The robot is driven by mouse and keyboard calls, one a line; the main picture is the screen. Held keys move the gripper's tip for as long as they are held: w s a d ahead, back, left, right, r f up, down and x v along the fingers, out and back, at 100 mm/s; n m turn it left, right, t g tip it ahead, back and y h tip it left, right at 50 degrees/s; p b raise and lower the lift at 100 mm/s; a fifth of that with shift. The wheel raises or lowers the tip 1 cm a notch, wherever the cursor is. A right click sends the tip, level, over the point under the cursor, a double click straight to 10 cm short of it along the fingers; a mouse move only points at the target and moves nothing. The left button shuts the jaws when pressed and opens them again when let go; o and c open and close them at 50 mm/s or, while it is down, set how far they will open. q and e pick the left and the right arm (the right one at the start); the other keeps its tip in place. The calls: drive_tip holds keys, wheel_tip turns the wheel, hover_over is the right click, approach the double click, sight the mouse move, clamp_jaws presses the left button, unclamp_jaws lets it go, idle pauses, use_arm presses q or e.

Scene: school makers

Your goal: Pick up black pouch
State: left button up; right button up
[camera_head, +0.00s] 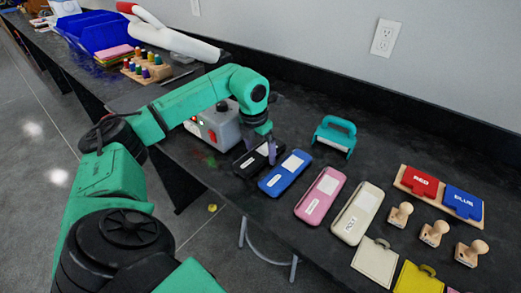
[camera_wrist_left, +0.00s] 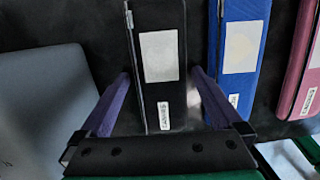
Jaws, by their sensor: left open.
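The black pouch (camera_head: 246,166) lies flat on the dark table, at the left end of a row of pouches. It has a pale label patch and a small name tag. My left gripper (camera_head: 271,152) is over the pouch and partly hides it in the head view. In the left wrist view the black pouch (camera_wrist_left: 160,18) runs between the two purple fingers of my open left gripper (camera_wrist_left: 161,77), one finger on each side. I cannot tell whether the fingers touch it. My right gripper is not in view.
A blue pouch (camera_head: 284,174) lies close on the right, then a pink pouch (camera_head: 319,195) and a cream pouch (camera_head: 357,212). A grey box with a red button (camera_head: 222,128) stands close on the left. A teal hole punch (camera_head: 335,136) stands behind. Wooden stamps (camera_head: 433,233) are farther right.

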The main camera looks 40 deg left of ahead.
use_arm(q)
drive_tip(key=shift+r, duration=0.1)
drive_tip(key=c, duration=1.2)
